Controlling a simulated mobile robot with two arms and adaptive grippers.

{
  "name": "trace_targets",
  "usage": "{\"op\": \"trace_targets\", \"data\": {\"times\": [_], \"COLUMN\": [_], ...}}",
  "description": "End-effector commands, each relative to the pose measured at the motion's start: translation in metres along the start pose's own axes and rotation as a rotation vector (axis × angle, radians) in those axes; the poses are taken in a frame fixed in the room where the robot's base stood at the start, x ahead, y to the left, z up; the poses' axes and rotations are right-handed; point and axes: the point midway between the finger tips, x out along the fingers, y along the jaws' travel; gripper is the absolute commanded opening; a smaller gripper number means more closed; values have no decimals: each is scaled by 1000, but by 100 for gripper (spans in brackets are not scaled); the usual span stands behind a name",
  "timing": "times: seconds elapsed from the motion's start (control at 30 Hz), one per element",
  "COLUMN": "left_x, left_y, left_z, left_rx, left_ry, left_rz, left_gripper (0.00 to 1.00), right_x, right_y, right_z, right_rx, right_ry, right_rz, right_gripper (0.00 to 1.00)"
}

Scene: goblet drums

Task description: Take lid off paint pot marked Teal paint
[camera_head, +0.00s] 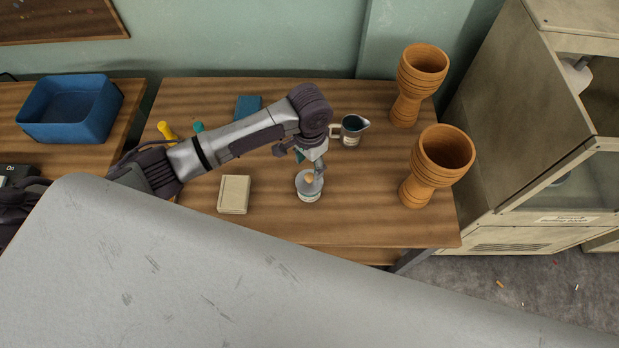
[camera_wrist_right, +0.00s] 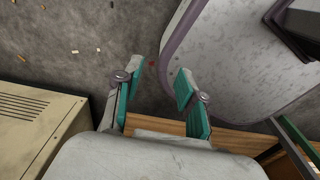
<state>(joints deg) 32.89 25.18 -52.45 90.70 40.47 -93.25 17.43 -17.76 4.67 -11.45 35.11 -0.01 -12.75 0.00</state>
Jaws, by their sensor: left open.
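A small paint pot (camera_head: 308,197) with a pale label stands near the front middle of the table. Its label is too small to read. A grey lid (camera_head: 302,186) with a light wooden knob (camera_head: 309,178) covers it. My left gripper (camera_head: 311,166) is open, pointing down right at the knob and partly hiding the lid. I cannot tell whether its fingers touch the knob. My right gripper (camera_wrist_right: 159,82) is open and empty in the right wrist view, with grey floor beyond its teal-padded fingers. It does not show in the head view.
The wooden table (camera_head: 270,228) also holds a jug (camera_head: 351,131) of dark liquid, a cream block (camera_head: 234,194), a blue block (camera_head: 248,106) and two goblet drums (camera_head: 407,104) (camera_head: 424,178) at the right. A blue bin (camera_head: 68,108) stands left. A cabinet (camera_head: 515,110) stands right.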

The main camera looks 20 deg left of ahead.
Motion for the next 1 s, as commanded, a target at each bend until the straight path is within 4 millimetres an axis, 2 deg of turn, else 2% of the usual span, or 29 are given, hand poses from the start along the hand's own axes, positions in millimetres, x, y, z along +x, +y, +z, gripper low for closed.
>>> {"op": "trace_targets", "data": {"times": [0.2,0.4,0.67,1.0], "left_x": [26,50,52,52], "left_y": [6,5,6,6], "left_z": [4,4,4,4], "left_rx": [0,0,1,0], "left_ry": [-4,-2,0,0], "left_rz": [2,-1,-1,-1], "left_gripper": [55,55,55,0], "right_x": [-7,-6,-6,-6], "right_y": [2,0,-1,-1], "right_z": [-21,-20,-13,-12], "right_rx": [1,1,1,1], "right_ry": [33,31,20,18], "right_rz": [2,0,-2,-2], "right_gripper": [40,40,40,40]}}
